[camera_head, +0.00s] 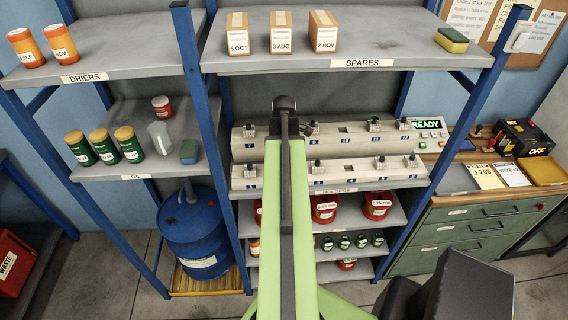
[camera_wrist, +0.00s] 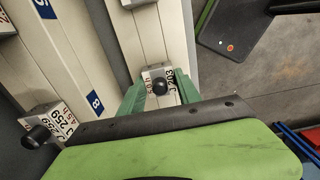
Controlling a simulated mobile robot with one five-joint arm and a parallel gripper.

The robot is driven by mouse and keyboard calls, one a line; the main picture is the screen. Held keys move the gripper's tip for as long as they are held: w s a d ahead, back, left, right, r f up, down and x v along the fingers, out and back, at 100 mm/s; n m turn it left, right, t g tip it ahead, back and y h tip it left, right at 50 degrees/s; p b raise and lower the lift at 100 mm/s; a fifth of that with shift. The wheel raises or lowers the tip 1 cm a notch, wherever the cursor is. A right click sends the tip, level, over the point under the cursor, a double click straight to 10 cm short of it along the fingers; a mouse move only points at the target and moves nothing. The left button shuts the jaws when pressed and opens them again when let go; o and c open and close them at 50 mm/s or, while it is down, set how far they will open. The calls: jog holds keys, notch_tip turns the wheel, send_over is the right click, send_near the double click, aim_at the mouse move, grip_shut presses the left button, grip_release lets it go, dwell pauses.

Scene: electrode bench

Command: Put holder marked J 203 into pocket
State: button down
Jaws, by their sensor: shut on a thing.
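The holder marked J 203 (camera_wrist: 161,82), a small pale block with a black knob, is between the green fingers of my gripper (camera_wrist: 160,88) in the wrist view. The gripper is shut on it. The holder is over or at the rack's pale rail; I cannot tell whether its base touches. The two-row pocket rack (camera_head: 350,146) stands on the middle shelf in the head view, with dark pockets and blue number labels. In the head view my arm hides the gripper and the held holder. In the wrist view a blue label reads 8.
Another holder marked J 259 (camera_wrist: 48,124) sits at left in the wrist view. Several other holders stand along the rack. A READY panel (camera_head: 426,125) is at its right end. A yellow note reading J 203 (camera_head: 485,176) lies on the drawer cabinet. Boxes (camera_head: 283,33) stand on the shelf above.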

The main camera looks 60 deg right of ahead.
jog(key=shift+f+b, duration=0.3)
jog(key=shift+f, duration=0.1)
jog(key=c, duration=0.8)
grip_release()
jog(key=shift+o, duration=0.2)
notch_tip(320, 180, up, 8)
jog(key=p, duration=0.7)
jog(key=shift+f+p, duration=0.1)
jog(key=shift+p, duration=0.3)
jog(key=shift+f, duration=0.1)
jog(key=shift+s+f, duration=0.1)
